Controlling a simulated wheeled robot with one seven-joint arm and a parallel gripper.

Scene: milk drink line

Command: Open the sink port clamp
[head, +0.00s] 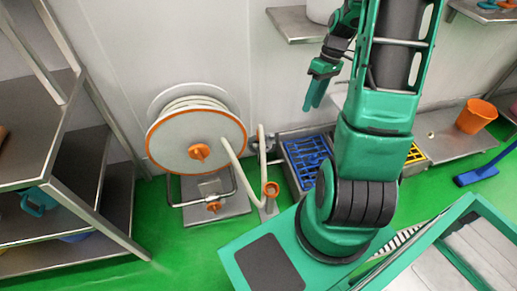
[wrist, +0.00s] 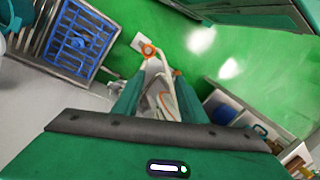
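My gripper (head: 314,92) hangs high in front of the back wall in the head view, with its green fingers pointing down. In the wrist view my gripper (wrist: 155,90) has its two fingers apart, and I see nothing held between them. Below it in the head view is a steel sink unit with a blue grate (head: 305,156). The blue grate also shows in the wrist view (wrist: 78,44), at upper left. I cannot clearly make out the sink port clamp; it is too small or hidden. My gripper is well above the sink, touching nothing.
A hose reel (head: 190,143) with an orange rim stands left of the sink; its pale hose hangs beside an orange ring (head: 271,188). A yellow grate (head: 415,154) and orange bucket (head: 476,116) are at right. Steel shelves (head: 50,130) stand left. Green floor lies between.

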